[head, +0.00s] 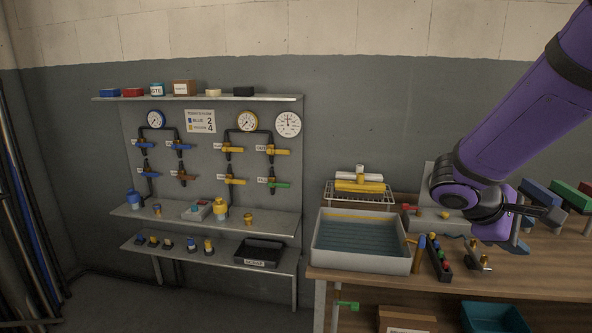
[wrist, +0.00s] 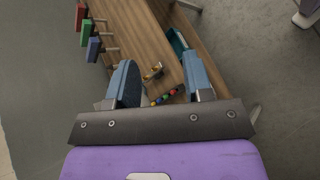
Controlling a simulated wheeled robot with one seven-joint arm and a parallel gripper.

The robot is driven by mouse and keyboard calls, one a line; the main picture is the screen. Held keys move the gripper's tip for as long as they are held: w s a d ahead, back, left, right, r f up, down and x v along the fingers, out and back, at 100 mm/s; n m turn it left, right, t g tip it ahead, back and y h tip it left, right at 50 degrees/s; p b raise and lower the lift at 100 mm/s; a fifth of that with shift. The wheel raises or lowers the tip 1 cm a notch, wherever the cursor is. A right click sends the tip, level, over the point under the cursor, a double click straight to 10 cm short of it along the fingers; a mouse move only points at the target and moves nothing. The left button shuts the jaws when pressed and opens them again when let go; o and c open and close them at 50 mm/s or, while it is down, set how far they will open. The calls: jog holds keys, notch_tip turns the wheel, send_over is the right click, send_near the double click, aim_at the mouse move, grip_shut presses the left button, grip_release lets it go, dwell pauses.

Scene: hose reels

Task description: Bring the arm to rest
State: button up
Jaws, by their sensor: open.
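My arm (head: 530,110) is purple and reaches in from the upper right of the head view, bent at a dark wrist joint above the wooden workbench (head: 545,265). My gripper (head: 537,222) points to the right over the bench. In the wrist view my gripper (wrist: 160,80) shows two blue-grey fingers spread wide apart. Nothing is held between them. The bench top lies below and beyond the fingers, with a small brass fitting and coloured pieces on it.
A grey tub (head: 361,263) stands on the bench's left, before a wire rack (head: 358,196). Blue, green and red blocks (head: 570,196) stand at the right. Left is a wall panel with gauges, valves and shelves (head: 205,218).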

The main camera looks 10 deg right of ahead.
jog(key=s+a+r+m+t+y, duration=0.3)
jog(key=s+a+r+y, duration=0.1)
jog(key=a, duration=0.3)
jog(key=s+a+r+m+t+y, duration=0.3)
jog(key=s+a+r+t+y, duration=0.1)
jog(key=a, duration=0.4)
jog(key=s+r+y, duration=0.1)
jog(key=s+y, duration=0.1)
jog(key=shift+r+y, duration=0.2)
jog(key=shift+y, duration=0.2)
